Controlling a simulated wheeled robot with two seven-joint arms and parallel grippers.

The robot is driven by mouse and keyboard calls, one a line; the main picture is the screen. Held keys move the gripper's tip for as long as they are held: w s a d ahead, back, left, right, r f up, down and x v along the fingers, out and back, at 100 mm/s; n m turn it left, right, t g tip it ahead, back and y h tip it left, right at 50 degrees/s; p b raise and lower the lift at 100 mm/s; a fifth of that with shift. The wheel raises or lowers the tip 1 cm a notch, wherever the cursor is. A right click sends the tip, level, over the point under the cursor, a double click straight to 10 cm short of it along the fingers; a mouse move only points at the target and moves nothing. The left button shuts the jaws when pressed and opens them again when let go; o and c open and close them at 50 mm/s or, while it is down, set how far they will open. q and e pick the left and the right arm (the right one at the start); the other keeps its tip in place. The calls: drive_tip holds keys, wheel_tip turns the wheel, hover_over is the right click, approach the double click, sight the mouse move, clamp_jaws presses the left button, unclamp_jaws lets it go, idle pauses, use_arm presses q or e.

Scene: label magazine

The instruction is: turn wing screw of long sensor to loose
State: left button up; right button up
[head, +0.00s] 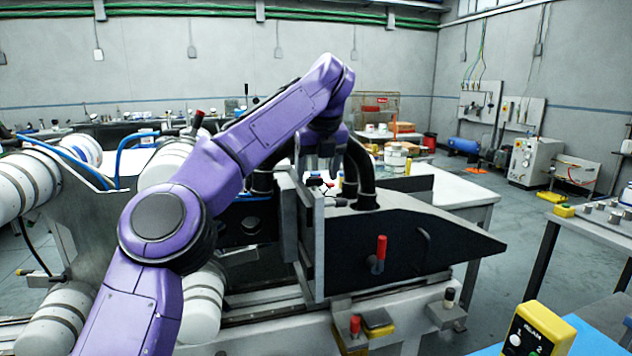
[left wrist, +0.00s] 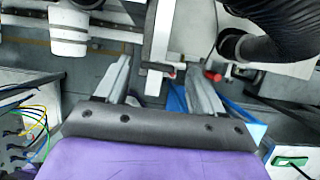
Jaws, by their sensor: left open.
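My left gripper (head: 321,166) points down above the grey upright plates of the machine. In the left wrist view its two fingers (left wrist: 160,68) are apart, with nothing held between them. A long pale grey bar (left wrist: 161,40), which may be the long sensor, passes between the fingertips. A small red part (left wrist: 171,74) shows at its lower end, close to the right finger; I cannot tell whether it is the wing screw. A second red knob (left wrist: 212,75) lies just right of the right finger. In the head view a small red tip (head: 329,184) shows below the gripper. My right gripper is out of view.
Thick black hoses (head: 361,172) stand close to the right of the gripper and also show in the wrist view (left wrist: 275,35). A black slanted housing (head: 430,235) with a red handle (head: 380,252) lies in front. White rollers (head: 22,185) stand at the left.

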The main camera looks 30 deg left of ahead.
use_arm(q)
drive_tip(key=shift+w+a+f, duration=0.15)
drive_tip(key=shift+w+f, duration=0.05)
drive_tip(key=shift+f, duration=0.3)
drive_tip(key=shift+s+a+r, duration=0.1)
drive_tip(key=shift+s, duration=0.25)
drive_tip(key=shift+w, duration=0.1)
drive_tip(key=c, duration=1.1)
drive_tip(key=shift+o, duration=0.2)
